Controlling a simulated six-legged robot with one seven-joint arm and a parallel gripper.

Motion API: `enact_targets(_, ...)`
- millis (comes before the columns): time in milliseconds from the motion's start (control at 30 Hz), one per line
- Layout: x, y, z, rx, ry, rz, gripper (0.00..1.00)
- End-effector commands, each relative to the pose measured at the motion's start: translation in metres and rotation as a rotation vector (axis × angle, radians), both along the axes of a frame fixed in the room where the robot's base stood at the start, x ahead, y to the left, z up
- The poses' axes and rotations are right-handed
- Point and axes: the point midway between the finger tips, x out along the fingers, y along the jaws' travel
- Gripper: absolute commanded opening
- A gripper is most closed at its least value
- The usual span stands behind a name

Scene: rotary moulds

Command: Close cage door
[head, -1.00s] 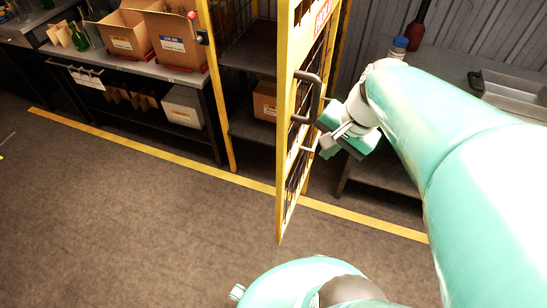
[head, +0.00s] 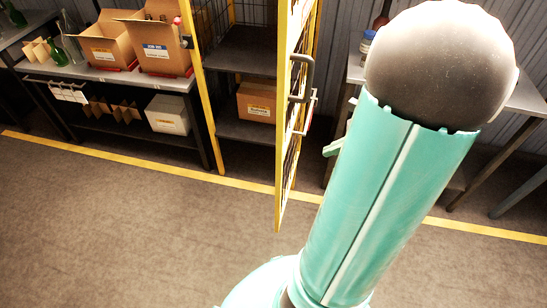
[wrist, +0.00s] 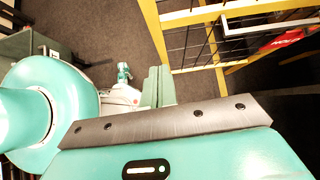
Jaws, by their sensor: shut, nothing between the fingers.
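The yellow-framed cage door (head: 284,130) stands open, seen almost edge-on in the head view, swung out from the cage. Its dark grey handle (head: 305,80) is on the right-hand face. In the wrist view the door's yellow bars and mesh (wrist: 190,50) fill the upper right. My gripper (wrist: 158,88) is shut and empty, its green fingers close to the door frame in the picture; I cannot tell if they touch. In the head view my arm hides most of the gripper; only a green tip shows right of the door.
Inside the cage opening, a cardboard box (head: 256,102) sits on a dark shelf. A workbench (head: 120,78) with open boxes and bottles stands left of the cage. Another table (head: 525,98) is behind my arm at right. The floor (head: 130,225) left of the door is clear.

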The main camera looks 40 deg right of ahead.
Motion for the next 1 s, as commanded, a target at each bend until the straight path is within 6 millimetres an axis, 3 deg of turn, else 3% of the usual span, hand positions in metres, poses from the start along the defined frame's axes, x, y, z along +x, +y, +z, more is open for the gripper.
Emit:
enact_targets(100, -0.005, -0.01, -0.005, 0.024, 0.002, -0.043, 0.0)
enact_targets(267, 0.001, -0.008, -0.015, 0.025, 0.001, -0.048, 0.0)
enact_targets(700, 0.05, 0.028, -0.075, 0.026, 0.002, -0.045, 0.0)
enact_targets(1000, 0.081, 0.053, -0.074, 0.02, 0.001, -0.042, 0.0)
